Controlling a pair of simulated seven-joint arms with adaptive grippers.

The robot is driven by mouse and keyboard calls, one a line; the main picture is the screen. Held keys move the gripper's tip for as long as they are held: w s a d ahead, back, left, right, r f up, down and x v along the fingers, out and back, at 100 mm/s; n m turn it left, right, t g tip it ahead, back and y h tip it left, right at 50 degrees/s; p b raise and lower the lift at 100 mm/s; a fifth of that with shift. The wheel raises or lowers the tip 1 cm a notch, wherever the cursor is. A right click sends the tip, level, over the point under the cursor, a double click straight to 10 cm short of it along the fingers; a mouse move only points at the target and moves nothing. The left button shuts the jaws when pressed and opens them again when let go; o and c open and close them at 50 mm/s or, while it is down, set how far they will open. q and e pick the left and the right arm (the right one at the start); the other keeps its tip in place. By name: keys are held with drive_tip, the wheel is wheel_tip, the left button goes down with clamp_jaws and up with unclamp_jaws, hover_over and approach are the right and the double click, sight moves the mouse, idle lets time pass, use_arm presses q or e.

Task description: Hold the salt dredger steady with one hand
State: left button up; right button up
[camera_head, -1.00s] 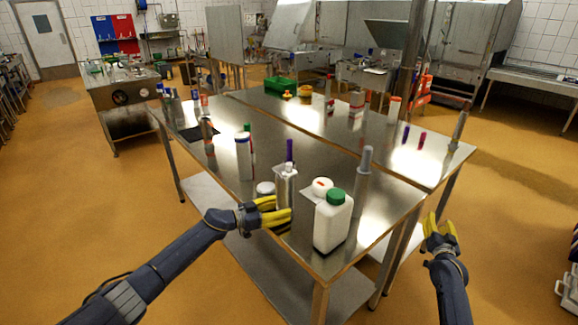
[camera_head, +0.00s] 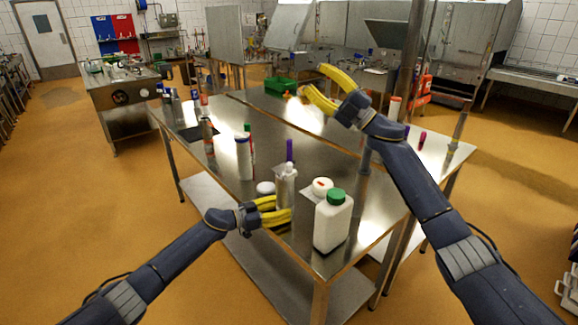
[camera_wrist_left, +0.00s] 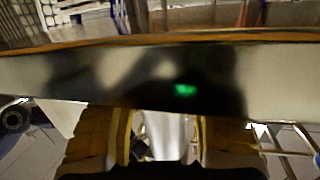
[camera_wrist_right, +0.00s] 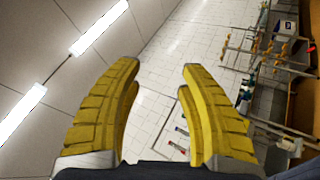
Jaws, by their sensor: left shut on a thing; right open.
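A silvery upright container (camera_head: 286,188), which looks like the salt dredger, stands near the front edge of the steel table (camera_head: 265,222). My left gripper (camera_head: 278,210) is shut on its lower part from the left. In the left wrist view a bright silvery body (camera_wrist_left: 172,132) sits between the two yellow fingers. My right gripper (camera_head: 325,88) is open and empty, raised over the far part of the table. In the right wrist view its fingers (camera_wrist_right: 160,105) are spread with nothing between them.
Right of the dredger stand a white jug with a green cap (camera_head: 332,222) and a white, red-marked lid or tub (camera_head: 322,186). A white-lidded jar (camera_head: 265,188) and a purple-topped item (camera_head: 289,152) are close by. A white bottle (camera_head: 244,160) stands further left.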

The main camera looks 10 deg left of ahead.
drive_tip(key=s+a+f+n+g+h, duration=0.3)
drive_tip(key=s+a+n+g+h, duration=0.15)
drive_tip(key=a+n, duration=0.2)
drive_tip(key=s+a+f+n+g+h, duration=0.4)
drive_tip(key=s+a+n, duration=0.1)
drive_tip(key=a+n, duration=0.15)
drive_tip(key=n+t+h, duration=0.2)
drive_tip(key=t+h, duration=0.2)
drive_tip(key=h, duration=0.7)
approach(290, 163)
drive_tip(key=x, duration=1)
drive_tip(key=shift+a+f, duration=0.15)
drive_tip(key=shift+f, duration=0.2)
drive_tip(key=shift+c, duration=0.2)
clamp_jaws()
